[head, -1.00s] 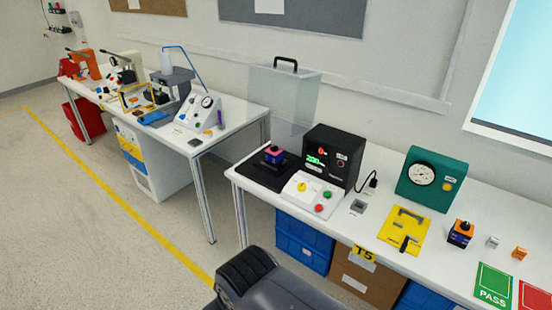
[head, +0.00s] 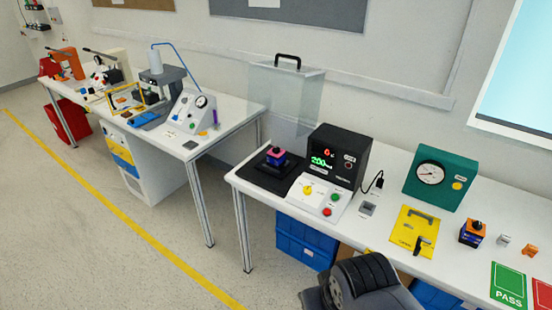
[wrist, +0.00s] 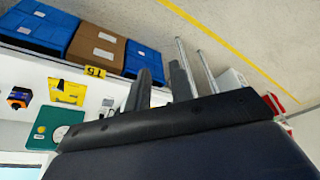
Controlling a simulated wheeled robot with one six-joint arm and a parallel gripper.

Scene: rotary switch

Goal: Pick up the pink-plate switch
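The pink-plate switch (head: 275,155) stands upright on a black mat (head: 258,176) at the left end of the near bench in the head view. It has a dark blue body, a pink plate and a dark knob on top. I cannot make it out in the wrist view. My gripper (wrist: 161,82) shows in the wrist view with its two dark fingers apart and nothing between them. It is away from the switch, with bench, bins and floor behind it. In the head view only a dark part of my arm shows at the bottom.
A black display box (head: 338,155) and a white button panel (head: 322,195) stand right of the mat. A clear guard (head: 285,95) is behind it. Further right are a yellow fixture (head: 415,230), a green gauge box (head: 440,178) and an orange-plate switch (head: 472,232).

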